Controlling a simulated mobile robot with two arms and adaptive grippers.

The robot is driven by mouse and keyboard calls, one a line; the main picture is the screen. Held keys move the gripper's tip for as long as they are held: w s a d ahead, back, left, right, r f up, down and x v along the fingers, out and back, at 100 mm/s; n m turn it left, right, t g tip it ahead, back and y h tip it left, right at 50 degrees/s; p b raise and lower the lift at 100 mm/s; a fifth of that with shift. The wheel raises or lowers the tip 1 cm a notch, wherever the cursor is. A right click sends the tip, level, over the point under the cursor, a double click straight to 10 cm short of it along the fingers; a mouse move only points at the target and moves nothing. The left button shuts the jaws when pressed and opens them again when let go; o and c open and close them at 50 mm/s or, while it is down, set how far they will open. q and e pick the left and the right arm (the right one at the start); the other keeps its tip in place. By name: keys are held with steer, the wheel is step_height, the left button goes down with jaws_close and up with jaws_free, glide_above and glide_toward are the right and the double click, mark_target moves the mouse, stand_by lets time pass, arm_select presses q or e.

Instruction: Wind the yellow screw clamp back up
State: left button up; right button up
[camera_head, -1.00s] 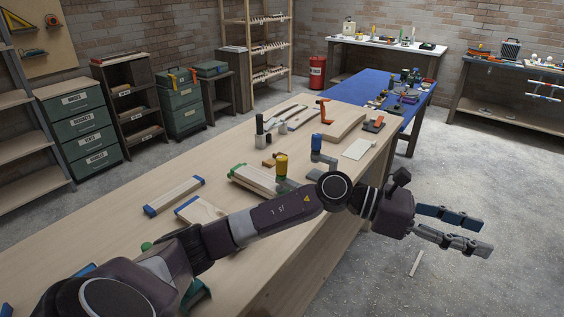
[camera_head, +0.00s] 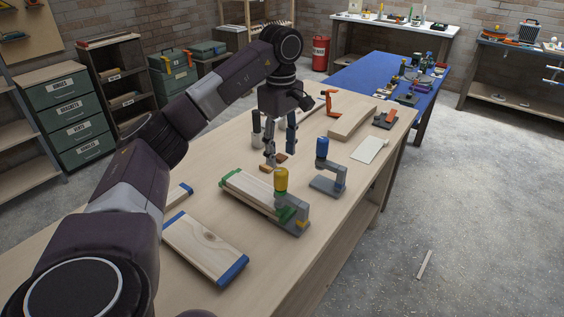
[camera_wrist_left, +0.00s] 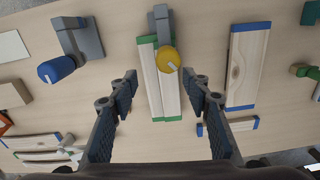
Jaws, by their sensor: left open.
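The yellow screw clamp has a round yellow knob (camera_head: 281,180) with a pale mark on top and a grey frame. It stands upright at the near right end of a stack of green-ended boards (camera_head: 247,190). In the left wrist view the yellow knob (camera_wrist_left: 167,60) shows from above, beyond and between my fingertips. My left gripper (camera_head: 281,158) points down above the bench, behind the clamp and apart from it. It is open and empty. The clamp's screw under the knob is hard to see. My right gripper is not in view.
A blue-knobbed clamp (camera_head: 322,148) stands close by on the right. A blue-ended board (camera_head: 204,247) lies nearer on the left. An orange clamp (camera_head: 329,101) and a thick plank (camera_head: 352,123) are farther back on the wooden bench (camera_head: 284,268). The bench front is clear.

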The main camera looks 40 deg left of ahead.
mark_target(280, 172)
arm_select(q)
steer(key=shift+s+d+f, duration=0.15)
steer(key=shift+s+f, duration=0.05)
steer(key=shift+s, duration=0.05)
steer(key=shift+s+d+f, duration=0.7)
step_height(280, 172, down, 3)
steer(key=shift+a+r+p, duration=0.1)
steer(key=shift+r+p, duration=0.1)
steer(key=shift+p, duration=0.2)
steer(key=shift+w+a+f, duration=0.15)
steer(key=shift+f, duration=0.35)
steer(key=shift+w+a+f, duration=0.1)
steer(key=shift+w+f, duration=0.05)
steer(key=shift+f, duration=0.35)
steer(key=shift+s+d, duration=0.1)
steer(key=shift+d, duration=0.05)
steer(key=c, duration=1.2)
steer(key=shift+o, duration=0.2)
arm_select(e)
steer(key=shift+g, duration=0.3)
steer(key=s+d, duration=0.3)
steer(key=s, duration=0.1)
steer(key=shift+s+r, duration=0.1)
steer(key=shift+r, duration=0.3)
